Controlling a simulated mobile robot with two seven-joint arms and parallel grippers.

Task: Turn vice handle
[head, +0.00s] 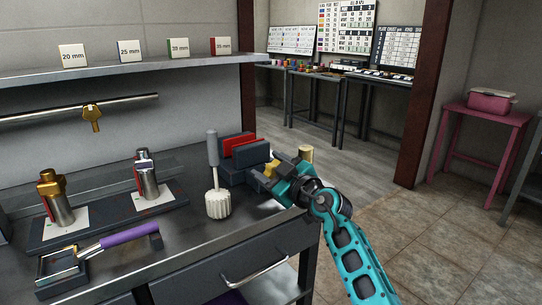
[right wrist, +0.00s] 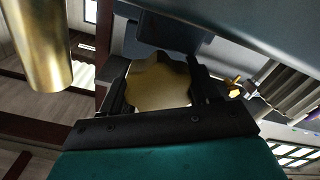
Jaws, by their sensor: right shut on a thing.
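The vice (head: 238,174) is dark blue-grey with a red piece (head: 239,142) between its upright jaws, at the right end of the workbench. Its handle is a gold lobed knob (head: 271,169) on the vice's right side. My right gripper (head: 277,168) reaches in from the lower right and is shut on this knob. In the right wrist view the knob (right wrist: 158,82) sits between the two dark fingers (right wrist: 157,90), and the vice body shows behind it. My left gripper is not in view.
A gold cylinder (head: 306,155) stands just beyond my right gripper and looms close in the right wrist view (right wrist: 38,50). A purple-handled tool (head: 130,235) lies at the front.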

